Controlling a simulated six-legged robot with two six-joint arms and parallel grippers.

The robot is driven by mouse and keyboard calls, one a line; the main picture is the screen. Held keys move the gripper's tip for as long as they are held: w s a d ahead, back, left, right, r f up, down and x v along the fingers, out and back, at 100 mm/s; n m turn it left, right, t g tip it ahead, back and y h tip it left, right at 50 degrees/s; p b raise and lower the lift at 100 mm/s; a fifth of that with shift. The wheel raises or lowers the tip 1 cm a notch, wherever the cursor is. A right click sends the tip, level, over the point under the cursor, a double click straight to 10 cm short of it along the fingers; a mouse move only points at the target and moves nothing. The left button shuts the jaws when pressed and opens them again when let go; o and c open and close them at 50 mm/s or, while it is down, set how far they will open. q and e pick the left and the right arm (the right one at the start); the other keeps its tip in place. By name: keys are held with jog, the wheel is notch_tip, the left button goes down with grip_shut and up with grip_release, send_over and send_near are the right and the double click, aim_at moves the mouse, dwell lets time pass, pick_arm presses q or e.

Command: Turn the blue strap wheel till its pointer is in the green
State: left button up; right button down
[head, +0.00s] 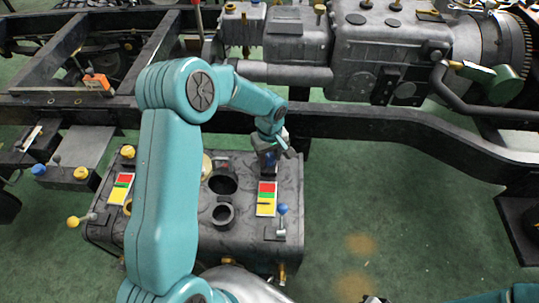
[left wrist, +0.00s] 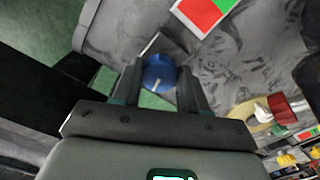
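The blue strap wheel (left wrist: 160,72) shows in the left wrist view as a round blue knob with a short white mark near its lower edge. My left gripper (left wrist: 160,80) has one finger on each side of it, close against its sides, and appears shut on it. In the head view my left gripper (head: 272,150) reaches down at the far edge of the dark tank and mostly hides the wheel. A red, green and yellow plate (head: 267,198) lies just in front of it. I cannot tell which colour the pointer is at. Only a tip of my right gripper (head: 375,299) shows at the bottom edge.
The dark tank (head: 245,240) also carries round openings, a blue-knobbed lever (head: 283,209) and a second colour plate (head: 120,188). A black chassis rail (head: 350,122) and grey engine (head: 380,50) stand behind. Green floor (head: 400,220) is clear to the right.

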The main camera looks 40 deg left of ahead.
pick_arm(q)
jog(key=c, duration=0.4)
jog(key=m+b, duration=0.1)
jog(key=m, duration=0.2)
jog(key=shift+a+m+b, duration=0.1)
jog(key=shift+m+b, duration=0.25)
jog(key=shift+m, duration=1.45)
jog(key=o, duration=1.1)
